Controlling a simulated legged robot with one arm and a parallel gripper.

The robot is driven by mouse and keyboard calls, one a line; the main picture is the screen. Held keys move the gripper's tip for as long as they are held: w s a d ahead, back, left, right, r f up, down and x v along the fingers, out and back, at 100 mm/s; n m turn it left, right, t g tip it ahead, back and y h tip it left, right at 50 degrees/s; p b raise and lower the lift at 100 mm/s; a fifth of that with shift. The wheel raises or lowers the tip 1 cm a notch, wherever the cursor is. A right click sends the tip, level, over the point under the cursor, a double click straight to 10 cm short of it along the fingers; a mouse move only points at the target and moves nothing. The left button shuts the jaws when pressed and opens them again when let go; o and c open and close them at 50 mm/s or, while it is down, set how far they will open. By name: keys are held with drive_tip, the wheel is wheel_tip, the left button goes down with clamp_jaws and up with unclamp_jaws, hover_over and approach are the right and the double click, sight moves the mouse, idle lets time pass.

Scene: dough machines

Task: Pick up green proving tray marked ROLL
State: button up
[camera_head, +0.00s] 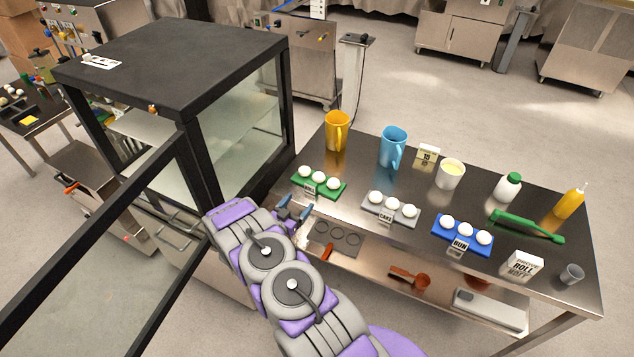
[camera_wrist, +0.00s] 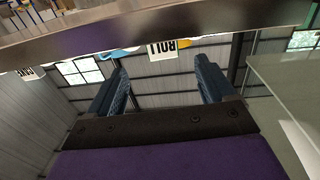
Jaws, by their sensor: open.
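The green tray (camera_head: 328,190) lies near the left end of the steel table and holds three white dough balls. A small tag stands at its front; its text is too small to read in the head view. In the wrist view an upside-down tag reading ROLL (camera_wrist: 161,48) shows beyond the table edge, between my fingers in the picture. My gripper (camera_head: 293,210) is open and empty, just left of and nearer than the green tray, by the table's left front edge, and apart from the tray. Its two blue fingers show spread in the wrist view (camera_wrist: 160,70).
A grey tray marked CAKE (camera_head: 378,212) and a blue tray marked BUN (camera_head: 446,238) stand to the right. An orange jug (camera_head: 337,130) and blue jug (camera_head: 392,146) stand behind. A black-framed glass cabinet (camera_head: 188,150) rises close on the left. A PROVE ROLL sign (camera_head: 522,266) stands right.

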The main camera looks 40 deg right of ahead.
sight(310, 189)
drive_tip(key=shift+x, duration=1.25)
drive_tip(key=shift+f+b+x, duration=0.15)
drive_tip(key=shift+b+x, duration=0.35)
drive_tip(key=shift+x, duration=0.7)
drive_tip(key=shift+f+b+x, duration=0.2)
drive_tip(key=shift+b+x, duration=0.25)
drive_tip(key=shift+x, duration=0.8)
drive_tip(key=shift+w+a, duration=0.1)
drive_tip(key=shift+a, duration=0.05)
drive_tip(key=c, duration=1.4)
